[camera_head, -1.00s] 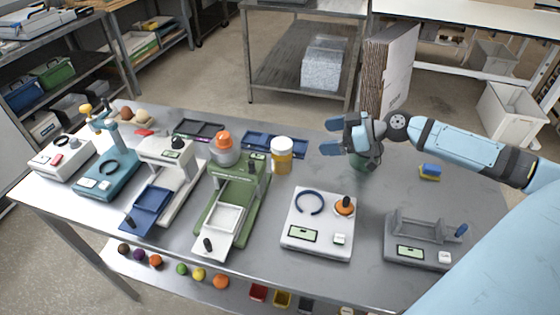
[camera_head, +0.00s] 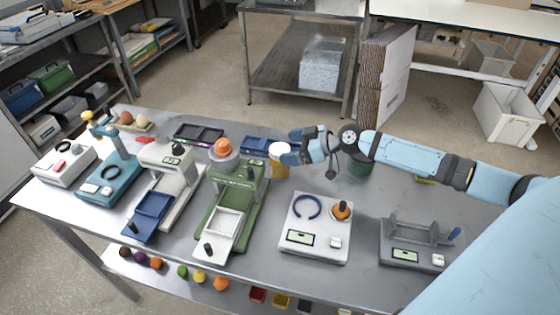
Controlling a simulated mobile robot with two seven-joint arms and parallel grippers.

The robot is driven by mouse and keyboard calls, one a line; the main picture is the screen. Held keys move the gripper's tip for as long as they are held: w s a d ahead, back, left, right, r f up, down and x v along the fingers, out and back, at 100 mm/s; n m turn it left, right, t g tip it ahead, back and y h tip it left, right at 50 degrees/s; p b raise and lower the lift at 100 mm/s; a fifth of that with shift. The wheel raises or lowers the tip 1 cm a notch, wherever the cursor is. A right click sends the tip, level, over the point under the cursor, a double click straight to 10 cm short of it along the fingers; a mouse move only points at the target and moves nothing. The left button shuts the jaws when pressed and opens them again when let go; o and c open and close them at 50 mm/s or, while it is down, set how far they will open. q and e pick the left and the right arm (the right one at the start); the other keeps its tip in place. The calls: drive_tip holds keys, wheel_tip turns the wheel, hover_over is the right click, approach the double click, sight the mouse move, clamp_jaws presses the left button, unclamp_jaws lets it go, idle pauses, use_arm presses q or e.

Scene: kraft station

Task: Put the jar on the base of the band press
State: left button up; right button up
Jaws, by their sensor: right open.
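An amber jar with a white lid (camera_head: 279,170) stands upright near the back middle of the table. My right gripper (camera_head: 288,148) is open at the jar's upper right, its fingertips at lid height and partly covering the lid. I cannot tell whether they touch it. No machine is clearly labelled as the band press. A white device with a blue open ring and orange knob (camera_head: 318,228) stands in front of the jar. A grey device with a cradle (camera_head: 413,243) stands to its right. My left gripper is out of view.
A green press (camera_head: 232,205) stands just left of the jar. White (camera_head: 175,183) and teal (camera_head: 110,180) machines stand farther left. A blue tray (camera_head: 256,145) lies behind the jar. A green round object (camera_head: 360,167) is partly hidden by my right arm.

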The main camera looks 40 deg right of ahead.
sight(279, 148)
drive_tip(key=p+x, duration=0.1)
drive_tip(key=x, duration=0.3)
drive_tip(key=shift+a+r, duration=0.1)
drive_tip(key=shift+r, duration=0.05)
drive_tip(key=shift+s, duration=0.1)
clamp_jaws()
